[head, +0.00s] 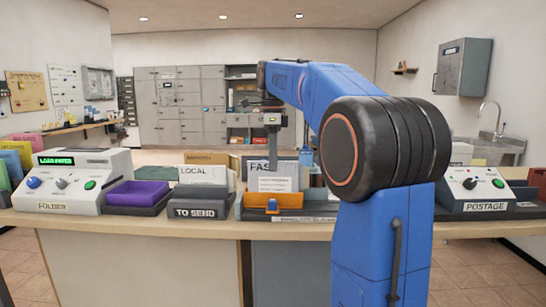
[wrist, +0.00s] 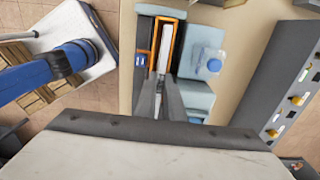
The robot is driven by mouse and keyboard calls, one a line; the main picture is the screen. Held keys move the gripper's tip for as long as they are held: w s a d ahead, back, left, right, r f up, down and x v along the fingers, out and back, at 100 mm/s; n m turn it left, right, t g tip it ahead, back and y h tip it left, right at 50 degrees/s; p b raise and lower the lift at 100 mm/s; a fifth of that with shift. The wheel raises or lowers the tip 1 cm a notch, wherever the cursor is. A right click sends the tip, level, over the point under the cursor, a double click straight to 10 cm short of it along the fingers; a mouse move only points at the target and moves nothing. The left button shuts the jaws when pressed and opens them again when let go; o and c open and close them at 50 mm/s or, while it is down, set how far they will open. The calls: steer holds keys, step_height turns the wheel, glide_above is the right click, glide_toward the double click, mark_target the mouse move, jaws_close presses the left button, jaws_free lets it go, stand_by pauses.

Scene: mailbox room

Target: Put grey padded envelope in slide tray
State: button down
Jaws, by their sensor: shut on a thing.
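My gripper (head: 272,128) points down above the counter, over an orange tray with a blue front tab (head: 272,205), which I take to be the slide tray. In the wrist view, the two grey fingers (wrist: 160,92) reach towards this orange-rimmed tray (wrist: 181,45). A pale thin thing (wrist: 164,48), seen almost edge-on between the tray's orange sides, lines up with the fingers. It is likely the grey padded envelope, with my gripper shut on it. In the head view, a printed white panel (head: 278,184) shows just above the tray. Whether the envelope touches the tray floor is hidden.
Left of the orange tray stand the TO SEND tray (head: 198,210), a purple-lined tray (head: 138,194) and the FOLDER machine (head: 72,182). The FAST sign (head: 257,166) is close behind. The POSTAGE machine (head: 474,190) is at the right.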

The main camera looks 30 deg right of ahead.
steer(key=shift+f, duration=0.25)
steer(key=shift+f, duration=0.1)
steer(key=shift+f, duration=1.1)
steer(key=c, duration=1.8)
jaws_free()
steer(key=shift+r, duration=3.55)
